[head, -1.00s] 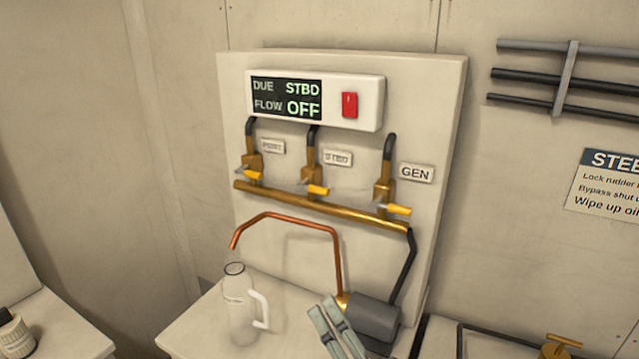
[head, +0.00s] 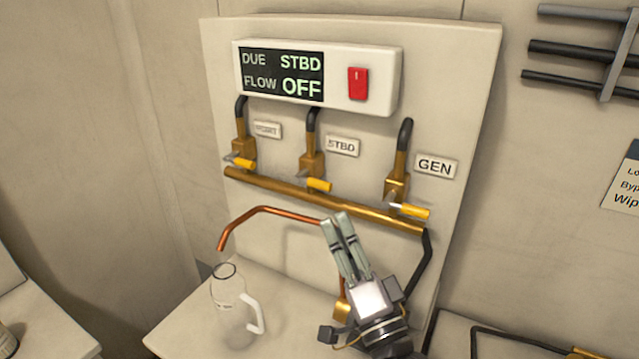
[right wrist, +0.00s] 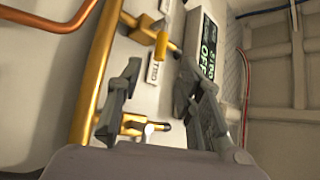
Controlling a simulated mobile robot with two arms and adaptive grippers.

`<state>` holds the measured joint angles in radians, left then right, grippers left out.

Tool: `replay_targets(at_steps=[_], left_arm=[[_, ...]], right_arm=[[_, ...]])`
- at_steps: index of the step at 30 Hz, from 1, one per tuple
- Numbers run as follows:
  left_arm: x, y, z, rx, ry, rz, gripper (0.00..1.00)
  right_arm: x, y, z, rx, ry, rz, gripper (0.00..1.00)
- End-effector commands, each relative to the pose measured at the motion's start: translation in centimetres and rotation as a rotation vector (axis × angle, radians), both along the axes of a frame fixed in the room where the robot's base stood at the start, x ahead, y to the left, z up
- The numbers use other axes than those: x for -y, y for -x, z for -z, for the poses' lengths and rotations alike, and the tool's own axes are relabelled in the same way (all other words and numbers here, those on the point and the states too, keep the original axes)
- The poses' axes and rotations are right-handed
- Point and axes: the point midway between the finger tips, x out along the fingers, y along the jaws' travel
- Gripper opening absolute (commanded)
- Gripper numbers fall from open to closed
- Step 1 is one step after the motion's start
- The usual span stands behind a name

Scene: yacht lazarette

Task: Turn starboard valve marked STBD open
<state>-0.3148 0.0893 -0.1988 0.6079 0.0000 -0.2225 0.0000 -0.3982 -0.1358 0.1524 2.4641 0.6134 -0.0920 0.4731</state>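The STBD valve (head: 312,165) is the middle of three brass valves on the panel. Its yellow handle (head: 319,184) points right, crosswise to the upright valve body. The STBD label (head: 342,147) is to its right. The display (head: 281,76) reads DUE STBD, FLOW OFF. My right gripper (head: 337,217) is below and a little right of that handle, empty and apart from it. In the right wrist view its fingers (right wrist: 160,92) are spread, with the STBD valve's yellow handle (right wrist: 161,46) beyond them. My left gripper is out of view.
The PORT valve (head: 240,150) and GEN valve (head: 396,188) flank it above a brass pipe (head: 290,196). A copper spout (head: 262,209) bends over a clear jug (head: 230,305) on the bench. A red switch (head: 357,83) sits beside the display.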

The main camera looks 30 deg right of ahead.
Motion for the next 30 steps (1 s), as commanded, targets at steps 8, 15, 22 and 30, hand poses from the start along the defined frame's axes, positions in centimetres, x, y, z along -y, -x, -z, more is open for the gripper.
replay_targets(at_steps=[8,15,22,30], left_arm=[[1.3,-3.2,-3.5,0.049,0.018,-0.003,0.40],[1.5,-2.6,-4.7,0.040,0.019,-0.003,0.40],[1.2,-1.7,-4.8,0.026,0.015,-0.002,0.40],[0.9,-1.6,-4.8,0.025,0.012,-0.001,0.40]], right_arm=[[0.9,-5.5,-3.0,0.001,0.001,0.000,0.34],[1.4,-8.7,-4.1,-0.003,0.002,-0.001,0.34],[1.6,-9.7,-4.3,-0.002,0.002,0.000,0.34],[1.6,-9.7,-4.3,-0.002,0.002,0.000,0.30]])
